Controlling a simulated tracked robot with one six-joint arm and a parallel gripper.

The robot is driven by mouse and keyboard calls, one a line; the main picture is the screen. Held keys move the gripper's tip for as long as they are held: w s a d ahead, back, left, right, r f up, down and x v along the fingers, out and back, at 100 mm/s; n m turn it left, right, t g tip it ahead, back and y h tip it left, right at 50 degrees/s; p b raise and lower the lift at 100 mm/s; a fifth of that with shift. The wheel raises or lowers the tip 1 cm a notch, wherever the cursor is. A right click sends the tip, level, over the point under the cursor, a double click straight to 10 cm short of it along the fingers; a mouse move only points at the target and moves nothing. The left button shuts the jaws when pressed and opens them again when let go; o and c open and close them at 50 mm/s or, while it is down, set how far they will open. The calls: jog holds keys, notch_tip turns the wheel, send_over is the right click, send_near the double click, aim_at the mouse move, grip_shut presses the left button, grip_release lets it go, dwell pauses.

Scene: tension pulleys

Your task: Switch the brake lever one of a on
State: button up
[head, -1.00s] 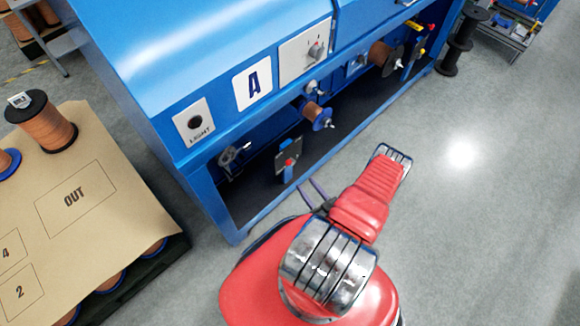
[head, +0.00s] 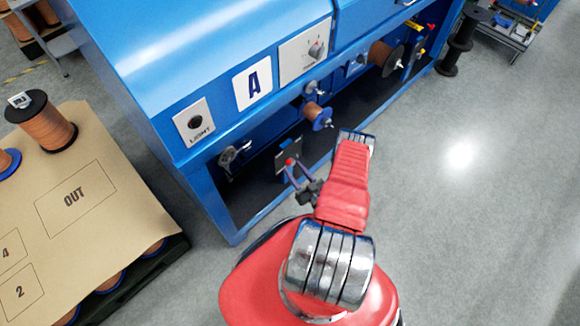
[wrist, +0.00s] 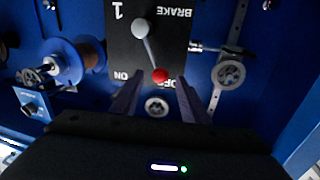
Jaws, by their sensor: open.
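The brake 1 panel (wrist: 125,45) is a dark plate that appears upside down in the wrist view, with ON and OFF labels. Its lever has a pale pivot (wrist: 140,28) and a red knob (wrist: 160,75). The knob sits at the OFF label and partly covers it. In the head view the red knob (head: 289,162) shows low inside the blue machine under the letter A. My gripper (wrist: 159,80) is open, with one finger on each side of the knob in the picture. In the head view my gripper (head: 293,174) is right at the knob; contact cannot be told.
A copper spool (wrist: 92,54) on a blue hub and a metal wheel (wrist: 229,74) flank the panel. The blue machine's front frame (head: 215,180) edges the opening.

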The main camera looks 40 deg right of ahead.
aim_at(290, 162)
jog(key=w, duration=0.3)
jog(key=shift+d, duration=0.25)
jog(key=shift+c, duration=0.2)
grip_shut()
